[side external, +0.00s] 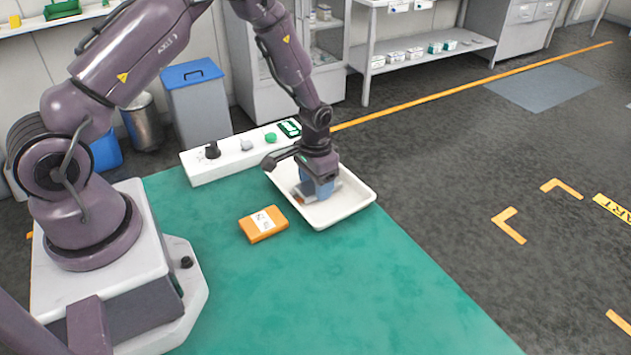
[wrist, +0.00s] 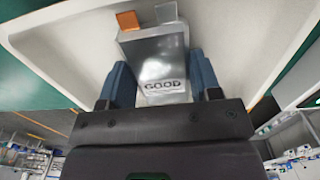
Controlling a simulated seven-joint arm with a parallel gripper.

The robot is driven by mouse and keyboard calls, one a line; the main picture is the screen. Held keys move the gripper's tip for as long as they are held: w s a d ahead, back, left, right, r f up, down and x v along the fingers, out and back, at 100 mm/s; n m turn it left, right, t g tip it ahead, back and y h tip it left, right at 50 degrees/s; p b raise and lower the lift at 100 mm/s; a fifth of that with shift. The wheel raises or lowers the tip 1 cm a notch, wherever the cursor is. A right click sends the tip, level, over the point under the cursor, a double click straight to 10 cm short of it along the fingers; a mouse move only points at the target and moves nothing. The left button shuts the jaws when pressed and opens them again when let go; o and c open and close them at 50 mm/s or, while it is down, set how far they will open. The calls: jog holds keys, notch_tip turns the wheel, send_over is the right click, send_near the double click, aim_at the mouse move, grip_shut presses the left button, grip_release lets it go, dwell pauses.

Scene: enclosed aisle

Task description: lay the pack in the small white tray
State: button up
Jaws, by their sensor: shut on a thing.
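The small white tray (side external: 350,203) stands on the green work surface, and its pale floor and walls also fill much of the wrist view (wrist: 245,50). My gripper (side external: 318,188), with blue fingers, is down inside the tray's outline. In the wrist view its fingers (wrist: 160,80) are shut on the sides of a silver-grey pack (wrist: 155,52) marked GOOD. A small orange piece (wrist: 128,20) and a grey piece show at the pack's far end; I cannot tell if they are attached. Whether the pack touches the tray floor is unclear. In the side view my gripper hides most of it.
An orange box (side external: 258,226) with a white label lies on the green surface (side external: 330,290) left of the tray. A white control box (side external: 215,165) with knobs and a green button stands behind the tray. The front of the green surface is clear.

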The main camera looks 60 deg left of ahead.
jog(key=shift+f, duration=0.15)
jog(key=o, duration=1)
jog(key=shift+c, duration=0.2)
notch_tip(320, 180, up, 22)
jog(key=s+d+t, duration=0.1)
jog(key=s+d, duration=0.1)
jog(key=s, duration=0.1)
jog(key=s+d+r+t, duration=0.2)
jog(key=s+d+r, duration=0.1)
jog(key=s+r, duration=0.3)
jog(key=s+d+r+t, duration=0.2)
jog(key=s+r, duration=0.4)
jog(key=s, duration=0.5)
jog(key=shift+s+d+r+m+t, duration=0.2)
jog(key=shift+d+r+m+t, duration=0.1)
jog(key=shift+d+m, duration=0.1)
